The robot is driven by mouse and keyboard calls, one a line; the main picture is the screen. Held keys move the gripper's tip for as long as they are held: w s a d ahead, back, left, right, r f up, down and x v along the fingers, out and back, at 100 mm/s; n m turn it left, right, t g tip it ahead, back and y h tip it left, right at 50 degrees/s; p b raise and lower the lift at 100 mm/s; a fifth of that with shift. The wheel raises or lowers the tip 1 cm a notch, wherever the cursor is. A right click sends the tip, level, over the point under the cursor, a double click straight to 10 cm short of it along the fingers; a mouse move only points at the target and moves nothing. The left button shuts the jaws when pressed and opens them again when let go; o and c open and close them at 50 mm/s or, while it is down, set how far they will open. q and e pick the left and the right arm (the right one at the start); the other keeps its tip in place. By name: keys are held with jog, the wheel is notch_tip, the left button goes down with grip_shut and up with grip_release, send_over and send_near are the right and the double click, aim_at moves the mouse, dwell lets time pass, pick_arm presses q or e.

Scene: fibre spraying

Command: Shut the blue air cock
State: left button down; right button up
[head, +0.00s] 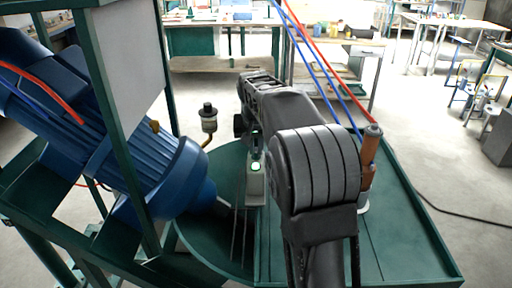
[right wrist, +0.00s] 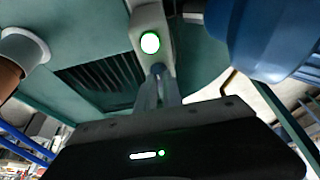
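I cannot make out the blue air cock for certain in either view. A grey box with a lit green-ringed button (head: 256,166) stands on the green machine bed; it also shows at the top of the right wrist view (right wrist: 150,42). My right gripper (right wrist: 159,72) has its fingers close together just below that button. A small blue-grey rounded shape shows at the tips, but I cannot tell what it is or whether they touch the box. In the head view my right arm hides part of this area. My left gripper is in neither view.
A large blue motor-like body (head: 150,165) hangs on the green frame (head: 115,130) to the left. Red and blue hoses (head: 318,55) run down to the right, near an orange-brown cylinder (head: 370,145). The green bed (head: 405,240) is clear at right.

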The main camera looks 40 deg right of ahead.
grip_shut()
jog(key=shift+n, duration=0.4)
jog(key=shift+d+n+t+y+b, duration=0.25)
jog(key=shift+n+y+b, duration=0.3)
jog(key=shift+n, duration=0.65)
jog(key=n+y, duration=0.1)
jog(key=n, duration=0.3)
jog(key=shift+s+d+y, duration=0.1)
jog(key=shift+y, duration=0.25)
jog(key=n+y, duration=0.1)
jog(key=n, duration=0.4)
jog(key=shift+y+p, duration=0.35)
jog(key=shift+y, duration=0.05)
jog(key=n+g+y, duration=0.1)
jog(key=n, duration=0.3)
jog(key=shift+d, duration=0.1)
